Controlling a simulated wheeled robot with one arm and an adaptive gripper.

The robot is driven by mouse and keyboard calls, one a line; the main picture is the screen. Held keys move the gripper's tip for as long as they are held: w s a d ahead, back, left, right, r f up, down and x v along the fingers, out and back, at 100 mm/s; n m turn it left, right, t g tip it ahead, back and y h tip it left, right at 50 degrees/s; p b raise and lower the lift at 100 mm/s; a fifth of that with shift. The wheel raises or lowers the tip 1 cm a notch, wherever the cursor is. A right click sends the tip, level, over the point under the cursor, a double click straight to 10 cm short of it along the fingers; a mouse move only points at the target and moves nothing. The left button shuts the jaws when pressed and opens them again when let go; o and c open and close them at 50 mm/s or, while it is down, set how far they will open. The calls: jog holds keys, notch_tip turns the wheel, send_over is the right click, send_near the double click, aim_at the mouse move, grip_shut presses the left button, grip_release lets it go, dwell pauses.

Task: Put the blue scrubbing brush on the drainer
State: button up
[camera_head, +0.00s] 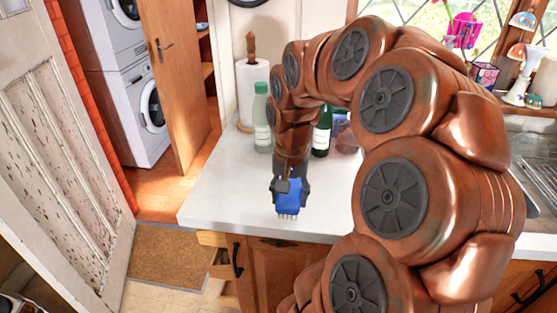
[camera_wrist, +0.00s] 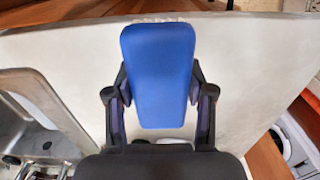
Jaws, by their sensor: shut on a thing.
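The blue scrubbing brush (camera_head: 289,197) is held in my gripper (camera_head: 291,186), its pale bristles pointing down. It hangs over the front part of the white counter; the exact gap below it is hard to judge. In the wrist view the blue brush (camera_wrist: 159,72) fills the space between the dark fingers of my gripper (camera_wrist: 160,92), which press on its two sides. The metal drainer (camera_head: 541,176) with ridges is at the right edge of the head view, partly hidden behind my arm. Metal sink parts (camera_wrist: 42,100) show at the left of the wrist view.
A pale green bottle (camera_head: 262,125), a dark green bottle (camera_head: 321,138) and a paper towel roll (camera_head: 251,90) stand at the back of the counter (camera_head: 228,185). The counter around the brush is clear. Ornaments (camera_head: 522,85) stand by the window behind the sink.

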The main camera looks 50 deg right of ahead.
jog(key=w+d+p, duration=0.1)
jog(key=w+d, duration=0.1)
jog(key=w, duration=0.2)
jog(key=w+d+p, duration=0.2)
jog(key=w+d, duration=0.1)
jog(key=w, duration=0.1)
jog(key=w+d+f+p, duration=0.1)
jog(key=w+d, duration=0.1)
jog(key=w, duration=0.3)
jog(key=shift+w+d+f, duration=0.1)
jog(key=shift+d, duration=0.25)
jog(key=shift+w+d+f+p, duration=0.15)
jog(key=shift+p, duration=0.15)
jog(key=shift+f+p, duration=0.8)
jog(key=shift+f, duration=0.9)
jog(key=shift+f+b, duration=0.2)
jog(key=shift+b, duration=0.15)
jog(key=o, duration=1.3)
jog(key=shift+r, duration=0.1)
notch_tip(320, 180, up, 12)
jog(key=b, duration=0.2)
